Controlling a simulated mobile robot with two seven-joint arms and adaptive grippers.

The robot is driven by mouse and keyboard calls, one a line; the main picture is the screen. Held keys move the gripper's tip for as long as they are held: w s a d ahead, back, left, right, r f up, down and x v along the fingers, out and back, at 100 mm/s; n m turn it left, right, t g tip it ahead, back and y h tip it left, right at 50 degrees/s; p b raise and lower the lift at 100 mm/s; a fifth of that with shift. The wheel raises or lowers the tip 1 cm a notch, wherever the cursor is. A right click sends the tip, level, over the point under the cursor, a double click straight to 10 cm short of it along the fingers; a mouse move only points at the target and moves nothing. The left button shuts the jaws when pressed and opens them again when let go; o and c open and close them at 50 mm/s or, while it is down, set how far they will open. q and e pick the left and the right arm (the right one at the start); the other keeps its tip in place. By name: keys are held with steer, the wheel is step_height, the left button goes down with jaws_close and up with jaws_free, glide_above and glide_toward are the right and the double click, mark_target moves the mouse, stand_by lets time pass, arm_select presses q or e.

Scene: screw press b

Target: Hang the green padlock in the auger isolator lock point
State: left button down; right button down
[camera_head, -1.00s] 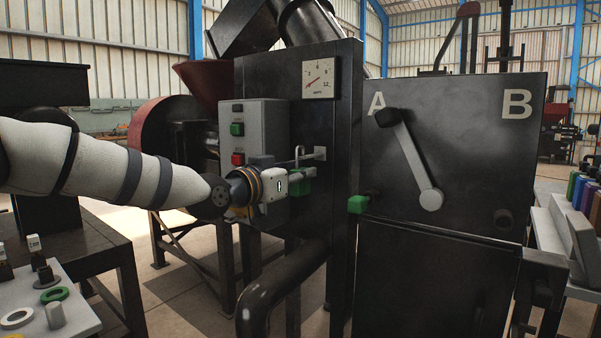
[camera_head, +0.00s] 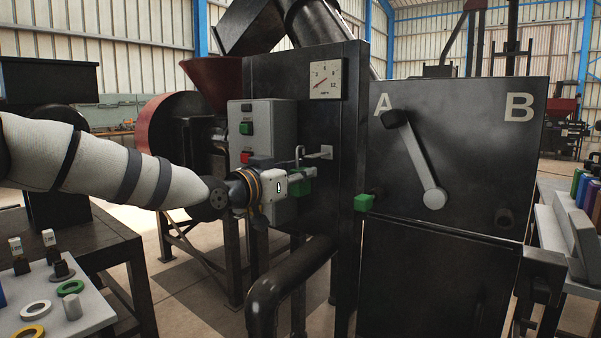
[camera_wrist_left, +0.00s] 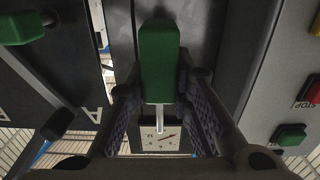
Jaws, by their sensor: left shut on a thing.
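The green padlock (camera_head: 308,182) is upright in the head view, its thin silver shackle pointing up. My left gripper (camera_head: 297,183) is shut on its body. In the left wrist view the green body (camera_wrist_left: 160,62) sits between the two fingers, with the shackle (camera_wrist_left: 159,118) toward the gauge. A pale metal tab (camera_head: 326,152) on the black panel, probably the auger isolator lock point, is just right of the shackle top. The shackle overlaps the bar by this tab in the picture; I cannot tell whether it passes through. My right gripper is out of view.
A grey start/stop box (camera_head: 262,125) stands close behind the left gripper. The gauge (camera_head: 326,79) is above the tab. A black cabinet with a lever (camera_head: 415,160) and a green block (camera_head: 364,202) stands to the right. A tray (camera_head: 95,318) holds rings and tags.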

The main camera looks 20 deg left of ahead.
arm_select(q)
steer(key=shift+s+a+r+p, duration=0.15)
steer(key=shift+s+p, duration=0.05)
steer(key=shift+s, duration=0.25)
steer(key=shift+s+a+r+p, duration=0.15)
steer(key=shift+s, duration=0.25)
steer(key=shift+s+a+f, duration=0.15)
steer(key=shift+s, duration=0.25)
steer(key=shift+s+a+f, duration=0.15)
steer(key=shift+s, duration=0.25)
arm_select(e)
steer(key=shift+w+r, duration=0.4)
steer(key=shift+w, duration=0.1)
